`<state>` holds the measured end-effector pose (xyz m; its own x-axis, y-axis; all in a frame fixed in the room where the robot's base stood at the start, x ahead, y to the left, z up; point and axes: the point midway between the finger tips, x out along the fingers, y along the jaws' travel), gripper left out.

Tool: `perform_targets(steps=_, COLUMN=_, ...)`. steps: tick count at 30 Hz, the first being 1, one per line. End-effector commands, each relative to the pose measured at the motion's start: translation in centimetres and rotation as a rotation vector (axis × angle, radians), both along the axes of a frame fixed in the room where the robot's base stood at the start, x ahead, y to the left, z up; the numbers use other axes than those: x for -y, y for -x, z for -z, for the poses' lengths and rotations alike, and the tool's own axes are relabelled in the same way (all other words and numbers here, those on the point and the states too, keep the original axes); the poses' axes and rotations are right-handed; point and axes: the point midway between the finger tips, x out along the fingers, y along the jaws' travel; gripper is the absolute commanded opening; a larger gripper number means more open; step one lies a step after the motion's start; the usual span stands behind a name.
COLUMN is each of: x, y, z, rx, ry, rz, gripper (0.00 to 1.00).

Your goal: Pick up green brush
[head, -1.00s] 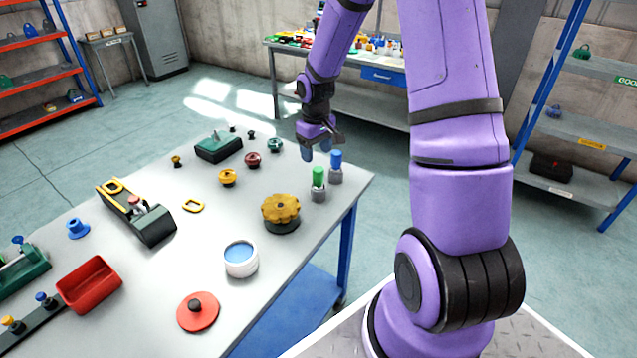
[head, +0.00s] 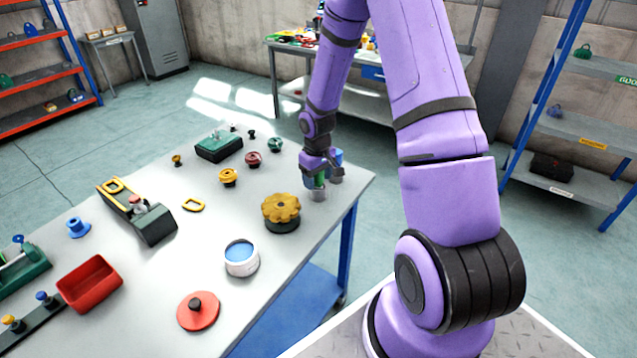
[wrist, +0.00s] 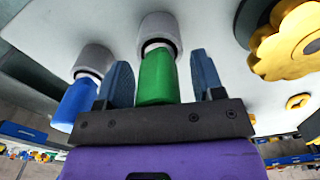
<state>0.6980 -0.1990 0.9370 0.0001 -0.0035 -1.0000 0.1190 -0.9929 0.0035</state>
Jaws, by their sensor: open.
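The green brush (wrist: 158,78) is a green cylinder on a grey base, upright near the table's right corner. It shows partly in the head view (head: 319,183), with my gripper over its top. In the wrist view it stands between the two fingers of my gripper (wrist: 160,82). The fingers are open, one on each side, with a gap visible at the right finger. A similar blue brush (wrist: 78,100) with a grey base stands just outside the left finger in the wrist view; in the head view it is mostly hidden behind my gripper (head: 316,180).
A yellow knobbed wheel (head: 281,208) stands left of the brushes. A white pot with blue content (head: 241,257), a red disc (head: 198,311) and a red tray (head: 89,284) lie farther forward and left. The table's right edge is close to the brushes.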

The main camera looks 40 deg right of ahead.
Motion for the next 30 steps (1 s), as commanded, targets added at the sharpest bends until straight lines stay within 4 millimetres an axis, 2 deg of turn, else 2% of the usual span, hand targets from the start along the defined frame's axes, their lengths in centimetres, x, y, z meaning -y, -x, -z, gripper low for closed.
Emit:
perform_targets(steps=3, x=0.0, y=0.0, z=0.0, rx=0.0, ry=0.0, rz=0.0, gripper=0.59)
perform_targets(steps=10, x=0.0, y=0.0, z=-0.1, rx=0.0, ry=0.0, rz=0.0, gripper=0.08)
perform_targets(steps=20, x=0.0, y=0.0, z=-0.5, rx=0.002, ry=0.001, rz=0.0, gripper=0.08)
perform_targets(steps=23, x=0.1, y=-0.1, z=-1.5, rx=0.003, ry=0.002, rz=0.0, gripper=0.08)
perform_targets(steps=30, x=0.1, y=-0.1, z=-5.8, rx=0.005, ry=0.001, rz=0.001, gripper=0.08)
